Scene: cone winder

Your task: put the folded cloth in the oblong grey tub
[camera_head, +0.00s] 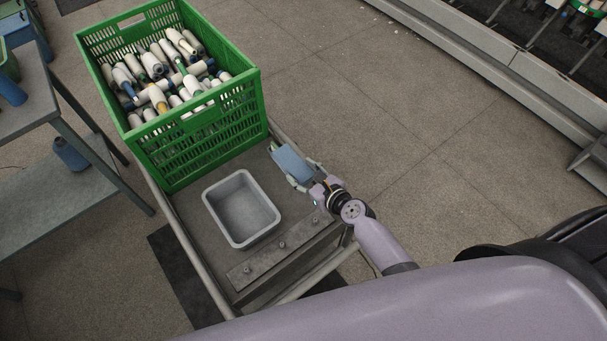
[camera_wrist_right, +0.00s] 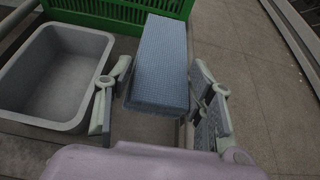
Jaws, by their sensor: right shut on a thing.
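The folded cloth (camera_head: 292,164) is a blue, block-shaped bundle. My right gripper (camera_head: 298,184) is shut on it, to the right of the tub and near the cart's right edge. In the right wrist view the cloth (camera_wrist_right: 160,65) sits between the two fingers of the right gripper (camera_wrist_right: 160,100). The oblong grey tub (camera_head: 212,208) stands on the cart, open at the top and empty. It also shows at the left of the right wrist view (camera_wrist_right: 20,112). The cloth is apart from the tub. My left gripper is not in view.
A green crate (camera_head: 205,135) full of yarn cones stands on the cart behind the tub. The cart (camera_head: 185,205) has side rails and a bolted metal strip (camera_head: 282,245) at its front. A grey table (camera_head: 30,105) stands at the left. Open floor lies to the right.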

